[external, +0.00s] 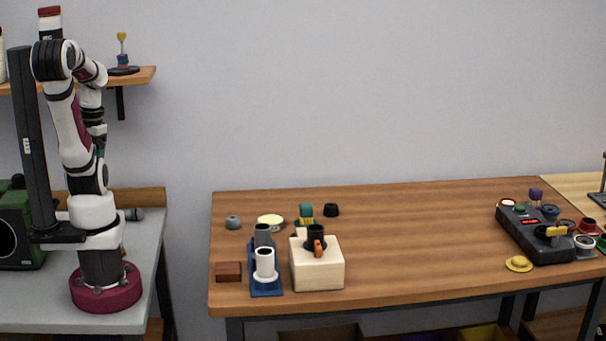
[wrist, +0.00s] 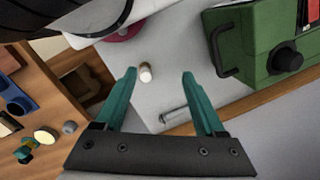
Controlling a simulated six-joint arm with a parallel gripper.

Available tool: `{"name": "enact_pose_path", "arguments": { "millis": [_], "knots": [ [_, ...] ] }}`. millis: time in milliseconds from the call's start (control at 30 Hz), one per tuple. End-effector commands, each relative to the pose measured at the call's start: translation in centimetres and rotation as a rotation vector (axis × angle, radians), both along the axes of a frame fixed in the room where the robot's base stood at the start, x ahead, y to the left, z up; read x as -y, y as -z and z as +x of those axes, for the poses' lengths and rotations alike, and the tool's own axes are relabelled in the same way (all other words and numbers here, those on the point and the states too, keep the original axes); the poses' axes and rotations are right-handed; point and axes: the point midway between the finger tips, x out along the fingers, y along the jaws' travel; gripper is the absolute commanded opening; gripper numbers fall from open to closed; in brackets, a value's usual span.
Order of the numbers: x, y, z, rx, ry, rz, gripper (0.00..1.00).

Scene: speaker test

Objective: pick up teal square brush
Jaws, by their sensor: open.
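A small teal block-shaped piece with yellow below it, which looks like the teal square brush (external: 306,210), stands near the back left of the wooden table in the external view. A teal and yellow piece, likely the same brush (wrist: 23,154), shows at the lower left edge of the wrist view. My gripper (wrist: 158,74) has two teal fingers spread apart with nothing held between them. It hangs over the grey bench at my base, well left of the brush. In the external view my arm is folded and mostly hides the gripper.
A cream box (external: 317,270) and a blue stand with cups (external: 266,290) are in front of the brush. A pale yellow disc (external: 271,221) and a black piece (external: 331,210) flank it. A dark control box (external: 535,235) is at right. The table's middle is clear.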

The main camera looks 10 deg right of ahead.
Motion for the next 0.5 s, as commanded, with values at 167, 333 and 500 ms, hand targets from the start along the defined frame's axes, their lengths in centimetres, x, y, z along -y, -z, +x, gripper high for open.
{"name": "enact_pose_path", "arguments": {
  "millis": [167,333,500],
  "knots": [
    [0.0,0.0,0.0,0.000,0.000,0.000,0.78],
    [0.2,-0.1,0.3,0.006,-0.013,-0.004,0.78],
    [7.1,-1.4,7.5,0.107,-0.407,-0.123,0.78]
  ]
}}
